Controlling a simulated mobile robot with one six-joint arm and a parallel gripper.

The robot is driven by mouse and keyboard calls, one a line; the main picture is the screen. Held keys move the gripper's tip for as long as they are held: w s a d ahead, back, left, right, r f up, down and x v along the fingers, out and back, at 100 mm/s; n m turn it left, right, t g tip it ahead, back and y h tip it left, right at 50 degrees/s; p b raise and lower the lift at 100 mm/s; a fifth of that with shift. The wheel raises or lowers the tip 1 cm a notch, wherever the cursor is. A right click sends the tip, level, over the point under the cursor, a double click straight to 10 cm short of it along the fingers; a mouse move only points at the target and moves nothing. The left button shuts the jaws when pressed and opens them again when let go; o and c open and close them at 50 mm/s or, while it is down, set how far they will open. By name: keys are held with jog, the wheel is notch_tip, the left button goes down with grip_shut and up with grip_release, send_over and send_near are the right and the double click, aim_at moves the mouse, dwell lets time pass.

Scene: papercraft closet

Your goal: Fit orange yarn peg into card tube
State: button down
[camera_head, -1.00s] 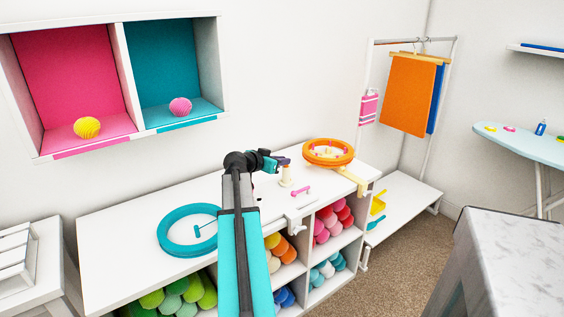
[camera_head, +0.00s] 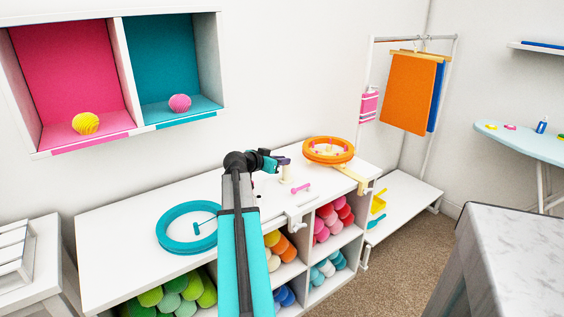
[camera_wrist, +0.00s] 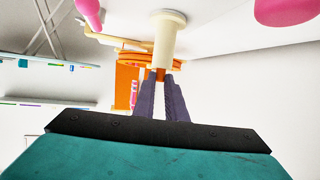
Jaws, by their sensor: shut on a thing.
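The cream card tube (camera_head: 284,178) stands upright on its wide foot on the white shelf top. In the wrist view, which is upside down, the tube (camera_wrist: 165,42) rises from its foot towards my fingertips. My gripper (camera_head: 284,161) is at the tube's upper end. In the wrist view its dark fingers (camera_wrist: 161,77) are shut on the small orange yarn peg (camera_wrist: 160,75), in line with the tube's mouth. The fingers hide most of the peg. I cannot tell whether its end is inside the tube. The peg cannot be made out in the head view.
A pink peg (camera_head: 300,188) lies right of the tube. An orange ring (camera_head: 328,151) stands behind it to the right, and a teal ring (camera_head: 188,228) lies to the left. A white clamp (camera_head: 296,220) sits at the front edge. Yarn rolls fill the cubbies below.

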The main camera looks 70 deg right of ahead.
jog(key=shift+f, duration=0.1)
jog(key=c, duration=1.7)
grip_release()
jog(key=v, duration=1.3)
jog(key=shift+w+a+b, duration=0.15)
jog(key=shift+a+b, duration=0.2)
